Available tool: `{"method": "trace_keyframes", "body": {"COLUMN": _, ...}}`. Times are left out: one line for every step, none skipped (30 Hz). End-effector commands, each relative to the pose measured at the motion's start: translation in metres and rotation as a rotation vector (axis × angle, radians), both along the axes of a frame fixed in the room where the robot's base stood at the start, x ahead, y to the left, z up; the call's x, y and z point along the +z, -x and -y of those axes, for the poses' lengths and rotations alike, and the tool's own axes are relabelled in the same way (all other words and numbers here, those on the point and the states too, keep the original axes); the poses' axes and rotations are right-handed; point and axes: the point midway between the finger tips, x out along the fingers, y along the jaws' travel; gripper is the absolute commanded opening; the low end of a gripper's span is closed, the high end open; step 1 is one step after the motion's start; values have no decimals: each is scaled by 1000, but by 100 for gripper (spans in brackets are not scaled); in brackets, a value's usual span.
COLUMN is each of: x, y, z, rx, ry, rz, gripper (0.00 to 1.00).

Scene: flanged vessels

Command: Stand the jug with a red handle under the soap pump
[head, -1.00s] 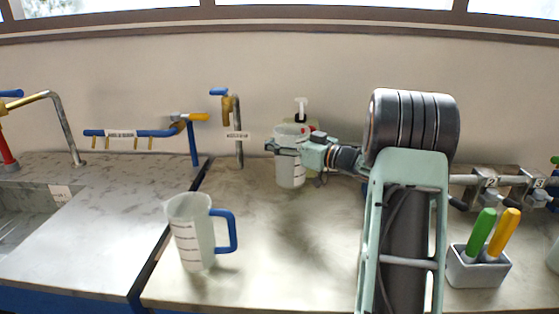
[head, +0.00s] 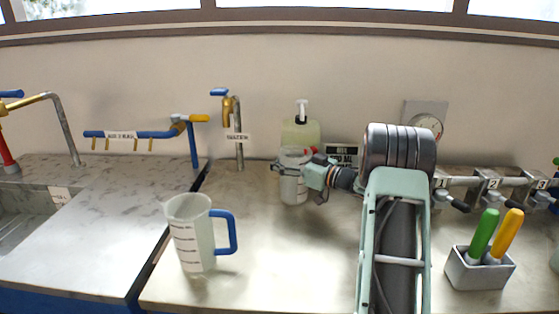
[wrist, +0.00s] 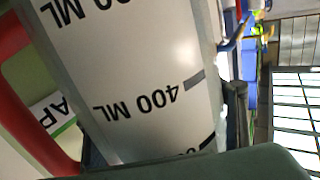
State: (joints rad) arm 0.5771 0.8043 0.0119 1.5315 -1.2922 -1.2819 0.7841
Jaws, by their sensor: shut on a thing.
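The jug with a red handle (head: 293,190) is whitish with dark volume marks. It looks upright in front of the soap pump (head: 300,132), a pale yellow-green bottle with a white pump top. The jug hides the bottle's lower part. The white nozzle shows above and behind the jug's rim. My gripper (head: 291,169) is shut around the jug's upper body. In the wrist view the jug wall (wrist: 130,80) fills the middle, with the red handle (wrist: 38,110) at left. I cannot tell whether the jug's base touches the counter.
A similar jug with a blue handle (head: 192,235) stands front left. A grey holder (head: 480,272) with green and yellow handles stands right. A tap (head: 238,130) rises left of the pump. Valves (head: 490,182) line the back right. The counter between the jugs is clear.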

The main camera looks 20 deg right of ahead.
Motion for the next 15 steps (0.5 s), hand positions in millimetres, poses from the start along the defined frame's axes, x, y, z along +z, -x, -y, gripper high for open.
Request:
{"method": "trace_keyframes", "body": {"x": 2, "y": 0, "z": 0, "rx": 1, "ry": -1, "rz": 4, "gripper": 0}}
{"method": "trace_keyframes", "body": {"x": 1, "y": 0, "z": 0, "rx": 1, "ry": -1, "rz": 4, "gripper": 0}}
{"method": "trace_keyframes", "body": {"x": 0, "y": 0, "z": 0, "rx": 1, "ry": -1, "rz": 4, "gripper": 0}}
{"method": "trace_keyframes", "body": {"x": -1, "y": 0, "z": 0, "rx": 1, "ry": -1, "rz": 4, "gripper": 0}}
{"method": "trace_keyframes", "body": {"x": -3, "y": 0, "z": 0, "rx": 0, "ry": 0, "rz": 0, "gripper": 53}}
{"method": "trace_keyframes", "body": {"x": -3, "y": 0, "z": 0, "rx": 0, "ry": 0, "rz": 0, "gripper": 58}}
{"method": "trace_keyframes", "body": {"x": -3, "y": 0, "z": 0, "rx": 0, "ry": 0, "rz": 0, "gripper": 61}}
{"method": "trace_keyframes", "body": {"x": -3, "y": 0, "z": 0, "rx": 0, "ry": -1, "rz": -1, "gripper": 64}}
{"method": "trace_keyframes", "body": {"x": -3, "y": 0, "z": 0, "rx": 0, "ry": -1, "rz": -1, "gripper": 69}}
{"method": "trace_keyframes", "body": {"x": -3, "y": 0, "z": 0, "rx": 0, "ry": -1, "rz": -1, "gripper": 72}}
{"method": "trace_keyframes", "body": {"x": -3, "y": 0, "z": 0, "rx": 0, "ry": -1, "rz": -1, "gripper": 75}}
{"method": "trace_keyframes", "body": {"x": -3, "y": 0, "z": 0, "rx": 0, "ry": -1, "rz": -1, "gripper": 80}}
{"method": "trace_keyframes", "body": {"x": -3, "y": 0, "z": 0, "rx": 0, "ry": -1, "rz": -1, "gripper": 83}}
{"method": "trace_keyframes", "body": {"x": -3, "y": 0, "z": 0, "rx": 0, "ry": -1, "rz": -1, "gripper": 83}}
{"method": "trace_keyframes", "body": {"x": -3, "y": 0, "z": 0, "rx": 0, "ry": -1, "rz": -1, "gripper": 83}}
